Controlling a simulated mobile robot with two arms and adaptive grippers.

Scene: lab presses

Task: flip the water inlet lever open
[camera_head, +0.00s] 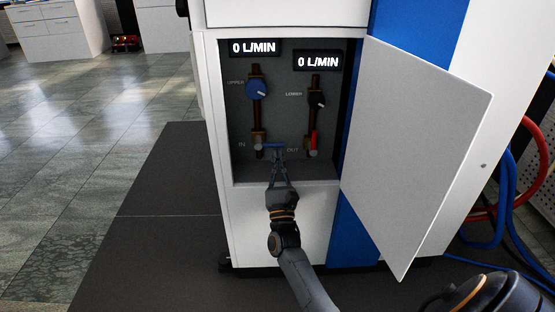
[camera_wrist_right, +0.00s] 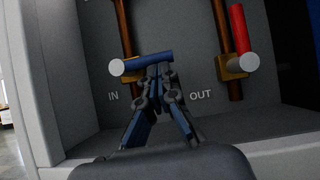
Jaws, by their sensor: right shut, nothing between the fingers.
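The water inlet lever is the blue handle (camera_head: 270,146) on the brass valve at the left pipe, beside the IN label. In the right wrist view the blue handle (camera_wrist_right: 149,63) lies nearly level, pointing right from its pale pivot knob. My right gripper (camera_head: 278,155) reaches into the cabinet recess. Its fingers are shut and empty, with the tips (camera_wrist_right: 160,72) right at the handle's free end; whether they touch it I cannot tell. The red outlet lever (camera_head: 314,139) stands upright on the right pipe, and also shows in the wrist view (camera_wrist_right: 238,30). My left gripper is not in view.
The recess has a blue knob (camera_head: 257,90) marked UPPER and a black knob (camera_head: 317,100) marked LOWER. Two displays (camera_head: 254,48) read 0 L/MIN. The open white door (camera_head: 415,150) stands to the right. Red and blue hoses (camera_head: 537,160) hang at the far right.

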